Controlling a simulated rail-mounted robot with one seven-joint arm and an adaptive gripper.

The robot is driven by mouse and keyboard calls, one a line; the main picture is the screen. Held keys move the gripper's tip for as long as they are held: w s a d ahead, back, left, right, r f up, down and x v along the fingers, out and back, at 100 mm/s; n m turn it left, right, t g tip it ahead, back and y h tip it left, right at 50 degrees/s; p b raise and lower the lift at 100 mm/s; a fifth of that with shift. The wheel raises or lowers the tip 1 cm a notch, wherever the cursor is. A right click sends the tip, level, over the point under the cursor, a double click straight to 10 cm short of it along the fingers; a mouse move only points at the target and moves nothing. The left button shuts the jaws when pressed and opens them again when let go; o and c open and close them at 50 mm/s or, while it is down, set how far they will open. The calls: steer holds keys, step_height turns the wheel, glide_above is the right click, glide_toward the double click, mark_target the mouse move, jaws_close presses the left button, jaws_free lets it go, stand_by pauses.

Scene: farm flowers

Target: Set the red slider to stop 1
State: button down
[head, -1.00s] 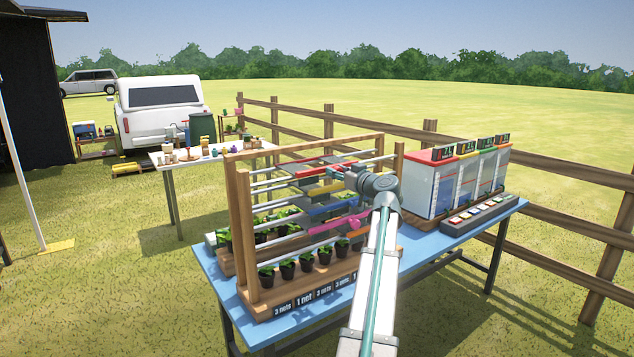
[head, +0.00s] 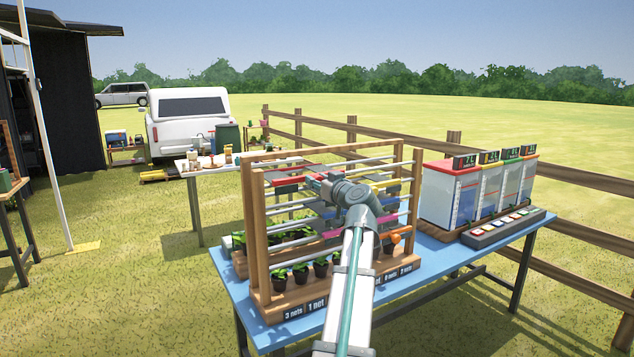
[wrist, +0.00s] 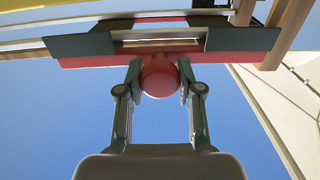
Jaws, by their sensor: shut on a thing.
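The red slider (wrist: 90,62) runs across the top of the wrist view, with dark plates and a round red knob (wrist: 160,84). My gripper (wrist: 159,78) has a finger on each side of the knob and is shut on it. In the head view my gripper (head: 314,182) is at the upper left part of the wooden rack (head: 250,215), at the red slider (head: 289,181). My arm hides part of the rack. Stop numbers cannot be read.
Tanks with coloured lids (head: 455,195) stand at right on the blue table (head: 225,262).

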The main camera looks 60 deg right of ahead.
steer(key=c, duration=0.7)
jaws_free()
steer(key=shift+w+a, duration=0.15)
steer(key=shift+a, duration=0.15)
steer(key=shift+c, duration=0.2)
steer(key=v, duration=1.2)
steer(key=shift+d, duration=0.2)
